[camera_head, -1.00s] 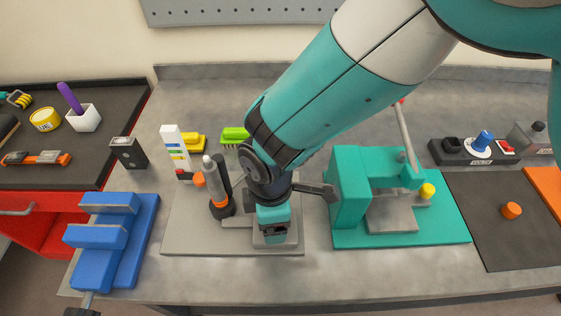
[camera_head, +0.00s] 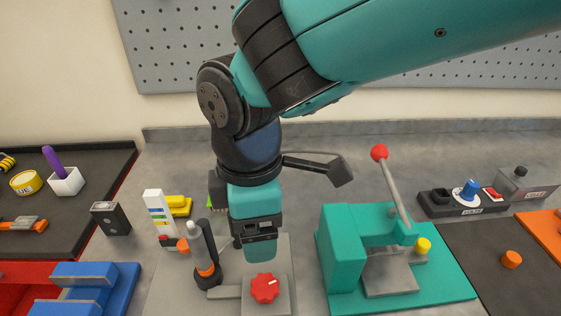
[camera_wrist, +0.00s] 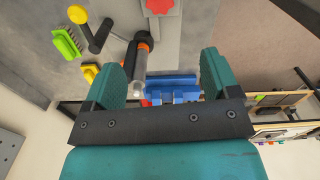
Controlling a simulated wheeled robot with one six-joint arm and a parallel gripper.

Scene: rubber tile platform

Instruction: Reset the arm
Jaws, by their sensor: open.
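My gripper (camera_head: 258,250) hangs from my teal arm in the head view, above a grey plate (camera_head: 284,252) and just behind a red knob (camera_head: 265,289) on that plate. It points downward. In the wrist view my gripper (camera_wrist: 162,62) has its two teal fingers spread wide, with nothing held between them. The red knob also shows in the wrist view (camera_wrist: 160,6) beyond the fingers, apart from them.
A black and grey tool with an orange ring (camera_head: 205,264) stands left of my gripper. A teal press (camera_head: 343,255) with a red-tipped lever stands to the right. A blue vise (camera_head: 97,283) is at front left. A grey pegboard (camera_head: 170,50) covers the back wall.

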